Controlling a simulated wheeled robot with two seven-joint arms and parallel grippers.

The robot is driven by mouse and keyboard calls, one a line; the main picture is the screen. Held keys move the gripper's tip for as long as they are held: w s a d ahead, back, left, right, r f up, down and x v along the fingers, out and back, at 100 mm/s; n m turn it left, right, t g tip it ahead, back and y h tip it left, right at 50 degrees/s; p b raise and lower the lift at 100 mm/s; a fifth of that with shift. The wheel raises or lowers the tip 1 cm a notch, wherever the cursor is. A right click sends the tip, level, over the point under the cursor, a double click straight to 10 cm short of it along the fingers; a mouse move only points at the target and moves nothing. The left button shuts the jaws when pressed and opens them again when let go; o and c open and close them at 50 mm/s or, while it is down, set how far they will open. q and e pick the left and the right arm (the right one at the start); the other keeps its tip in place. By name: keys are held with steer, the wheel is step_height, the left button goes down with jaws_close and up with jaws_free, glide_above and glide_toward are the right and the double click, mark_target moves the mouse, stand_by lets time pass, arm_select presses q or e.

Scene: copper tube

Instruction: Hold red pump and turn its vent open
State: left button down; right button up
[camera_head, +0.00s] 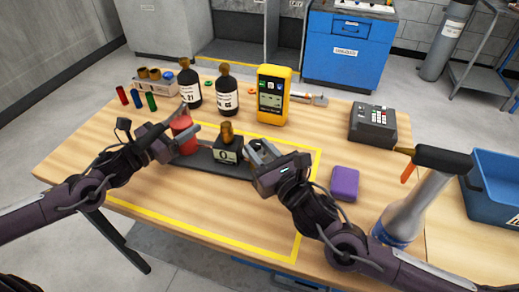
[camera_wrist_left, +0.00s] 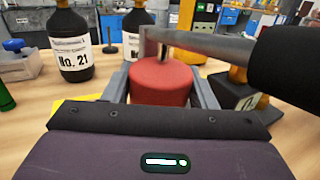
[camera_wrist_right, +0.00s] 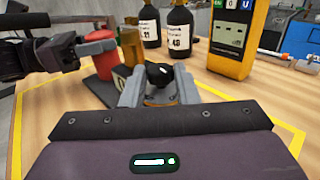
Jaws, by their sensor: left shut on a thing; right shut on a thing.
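The red pump (camera_head: 182,135) stands at the left end of a dark base plate on the table. My left gripper (camera_head: 179,139) is shut around its red body, one finger on each side; the pump also shows in the left wrist view (camera_wrist_left: 160,82). A grey bar with a black sleeve (camera_wrist_left: 296,62) crosses above its top. My right gripper (camera_head: 261,153) is shut at the right end of the plate. In the right wrist view, its fingers are around a metal fitting with a black knob (camera_wrist_right: 159,75), apparently the vent, bearing a white mark.
A black block (camera_head: 227,150) marked 0 with a brass top stands between my grippers. Dark bottles (camera_head: 228,92) and a yellow meter (camera_head: 273,95) stand behind. The front table area inside yellow tape is clear.

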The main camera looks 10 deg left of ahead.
steer(key=o, duration=1)
steer(key=shift+c, duration=0.2)
steer(key=v, duration=1.2)
steer(key=shift+r, duration=0.1)
